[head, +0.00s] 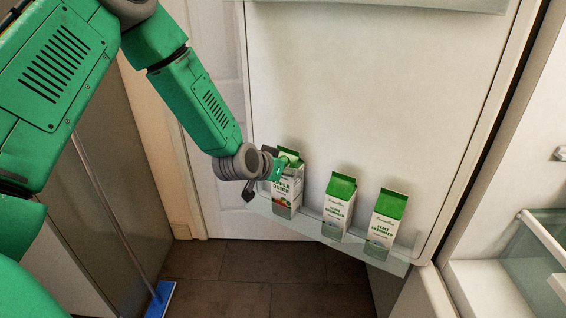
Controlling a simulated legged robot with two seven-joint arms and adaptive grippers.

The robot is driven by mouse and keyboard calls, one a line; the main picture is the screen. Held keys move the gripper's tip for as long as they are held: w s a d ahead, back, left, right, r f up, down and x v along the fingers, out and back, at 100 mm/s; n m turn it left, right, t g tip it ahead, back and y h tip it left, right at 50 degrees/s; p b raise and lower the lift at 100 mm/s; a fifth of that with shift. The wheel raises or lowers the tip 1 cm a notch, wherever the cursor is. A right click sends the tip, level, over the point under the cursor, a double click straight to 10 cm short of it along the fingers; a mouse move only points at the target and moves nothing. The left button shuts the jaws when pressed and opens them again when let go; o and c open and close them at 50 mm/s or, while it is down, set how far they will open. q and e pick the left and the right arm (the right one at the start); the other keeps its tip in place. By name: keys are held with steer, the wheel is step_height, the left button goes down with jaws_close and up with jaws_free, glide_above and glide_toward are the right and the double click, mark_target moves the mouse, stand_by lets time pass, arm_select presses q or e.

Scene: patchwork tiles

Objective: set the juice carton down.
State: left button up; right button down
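The juice carton (284,196) is white and green with "apple juice" lettering and a fruit picture. It stands about upright at the left end of the fridge door shelf (312,229). I cannot tell whether its base rests on the shelf or is just above it. My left gripper (274,170) is at the carton's upper left side, with parts of it overlapping the carton's top. The view does not show clearly whether its fingers are closed on the carton. My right gripper is not in view.
Two green-and-white semi-skimmed cartons, a middle one (338,207) and a right one (385,219), stand on the same shelf. The white door panel (370,90) rises behind them. The fridge interior with a drawer (540,245) is at the right. A blue mop head (161,299) lies on the floor.

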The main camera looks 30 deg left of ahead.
arm_select(q)
steer(key=shift+a, duration=0.55)
steer(key=o, duration=1.7)
steer(key=shift+s+a+f, duration=0.1)
steer(key=shift+a+f, duration=0.1)
steer(key=shift+a, duration=0.1)
steer(key=shift+d+r, duration=0.15)
steer(key=shift+d, duration=0.3)
steer(key=shift+d+r, duration=0.15)
steer(key=v, duration=1.1)
steer(key=s+d+f+g, duration=0.2)
steer(key=s+f+g, duration=0.1)
steer(key=s+f, duration=0.4)
steer(key=s+d+f+g, duration=0.2)
steer(key=s+f, duration=0.3)
steer(key=f, duration=0.4)
steer(key=s+d+f+g, duration=0.2)
steer(key=s+f, duration=0.3)
steer(key=s, duration=0.4)
steer(key=s+d+f+g, duration=0.2)
steer(key=s+f, duration=0.3)
steer(key=s, duration=0.4)
steer(key=shift+d+m+g+p, duration=0.3)
steer(key=shift+g+p, duration=0.05)
steer(key=shift+g, duration=0.45)
